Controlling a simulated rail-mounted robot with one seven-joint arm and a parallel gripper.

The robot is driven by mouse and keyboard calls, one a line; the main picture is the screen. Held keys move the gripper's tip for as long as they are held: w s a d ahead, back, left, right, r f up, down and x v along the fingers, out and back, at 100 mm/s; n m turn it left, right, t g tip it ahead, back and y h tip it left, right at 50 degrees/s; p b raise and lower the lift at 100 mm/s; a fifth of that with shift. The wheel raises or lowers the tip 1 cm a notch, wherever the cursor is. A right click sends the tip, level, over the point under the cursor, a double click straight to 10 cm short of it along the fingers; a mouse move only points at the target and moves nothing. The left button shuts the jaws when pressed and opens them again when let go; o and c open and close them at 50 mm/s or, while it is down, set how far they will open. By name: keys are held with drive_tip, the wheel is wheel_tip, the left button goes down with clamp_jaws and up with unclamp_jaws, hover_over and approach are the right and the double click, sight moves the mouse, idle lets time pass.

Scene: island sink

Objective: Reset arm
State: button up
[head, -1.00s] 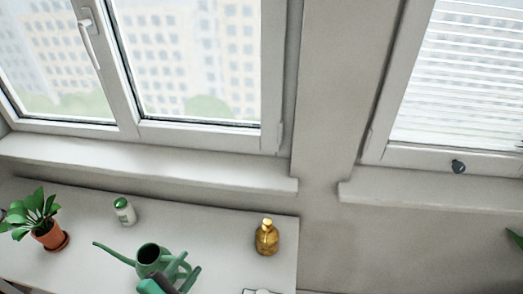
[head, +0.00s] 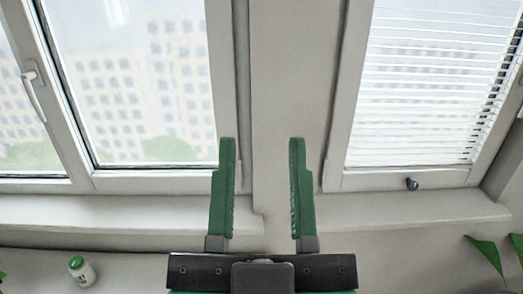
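My gripper (head: 260,150) is in the lower middle of the head view, pointing up in the picture. Its two green fingers are wide apart, and nothing is between them but the wall behind. The black palm shows at the bottom edge. It hides part of the windowsill and of the surface below.
A left window (head: 130,80) and a right window with blinds (head: 430,70) are behind the gripper. A white bottle with a green cap (head: 83,272) stands at the lower left. Green leaves (head: 490,250) show at the lower right.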

wheel_tip(320, 180, up, 34)
drive_tip(key=p, duration=3.3)
drive_tip(key=shift+a+r, duration=0.15)
